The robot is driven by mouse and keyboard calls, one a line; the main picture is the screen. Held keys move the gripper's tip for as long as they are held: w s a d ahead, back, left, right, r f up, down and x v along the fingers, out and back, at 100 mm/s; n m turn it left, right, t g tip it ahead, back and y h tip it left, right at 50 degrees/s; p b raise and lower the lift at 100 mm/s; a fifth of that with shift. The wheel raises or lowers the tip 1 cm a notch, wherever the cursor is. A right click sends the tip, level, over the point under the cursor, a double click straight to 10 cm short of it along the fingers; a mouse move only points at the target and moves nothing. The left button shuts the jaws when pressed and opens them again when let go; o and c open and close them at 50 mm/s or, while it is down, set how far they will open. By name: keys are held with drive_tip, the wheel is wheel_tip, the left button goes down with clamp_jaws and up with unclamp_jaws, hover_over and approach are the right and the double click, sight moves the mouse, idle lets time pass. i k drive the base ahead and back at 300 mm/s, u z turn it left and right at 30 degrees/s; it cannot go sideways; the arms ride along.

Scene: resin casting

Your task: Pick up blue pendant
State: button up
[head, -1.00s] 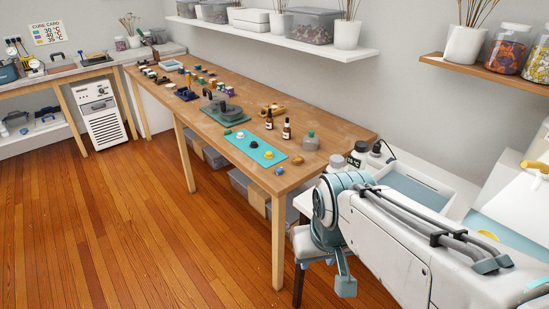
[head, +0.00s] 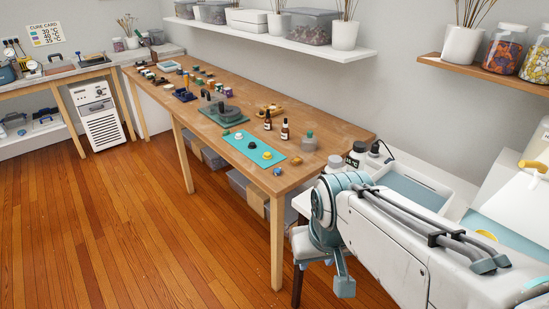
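A small blue piece (head: 278,172), which may be the blue pendant, lies on the wooden table near its front right corner, just off the teal mat. It is too small to make out its shape. My arm reaches in from the right, and its end (head: 343,284) hangs low in front of the table, below the tabletop and apart from the blue piece. The fingers do not show clearly, so I cannot tell whether my gripper is open or shut.
The wooden table (head: 232,143) carries a teal mat (head: 250,147) with small pieces, two dark dropper bottles (head: 284,133), a grey-green bottle (head: 308,142) and clutter further back. A white bench stands right. Wooden floor (head: 120,225) is open at left.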

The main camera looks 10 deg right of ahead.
sight(277, 172)
drive_tip(key=u, duration=1.05)
drive_tip(key=i, duration=1.9)
drive_tip(key=z, duration=3)
